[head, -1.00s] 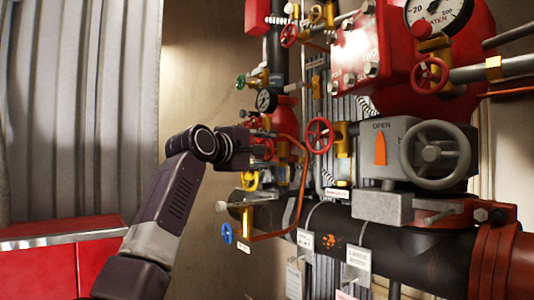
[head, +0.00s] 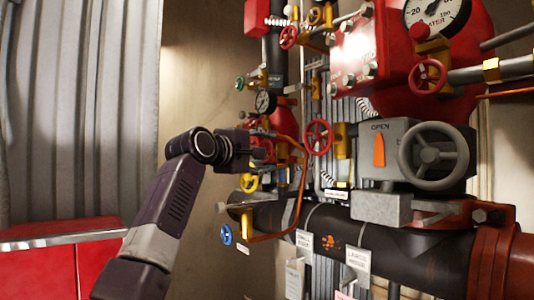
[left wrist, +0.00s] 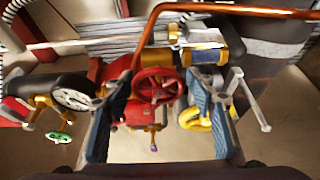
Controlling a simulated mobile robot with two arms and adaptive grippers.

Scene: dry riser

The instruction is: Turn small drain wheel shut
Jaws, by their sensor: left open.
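A small red handwheel (left wrist: 158,85) faces the left wrist camera, between the two blue-padded fingers of my left gripper (left wrist: 155,98). The fingers are open and stand on either side of the wheel, with gaps; I cannot tell whether their tips reach its depth. In the head view my left gripper (head: 250,149) is at the left end of the pipework, and its fingers are mostly hidden among the fittings. A red wheel (head: 264,149) shows partly there behind it. No label in these frames tells which wheel is the drain. My right gripper is not in view.
A copper pipe (left wrist: 230,9) crosses close above the wheel. A yellow handle (left wrist: 196,120) and a gauge (left wrist: 73,98) flank the gripper. A blue wheel (head: 227,233), a larger red wheel (head: 319,137) and a grey handwheel (head: 434,156) are nearby. Open space lies left.

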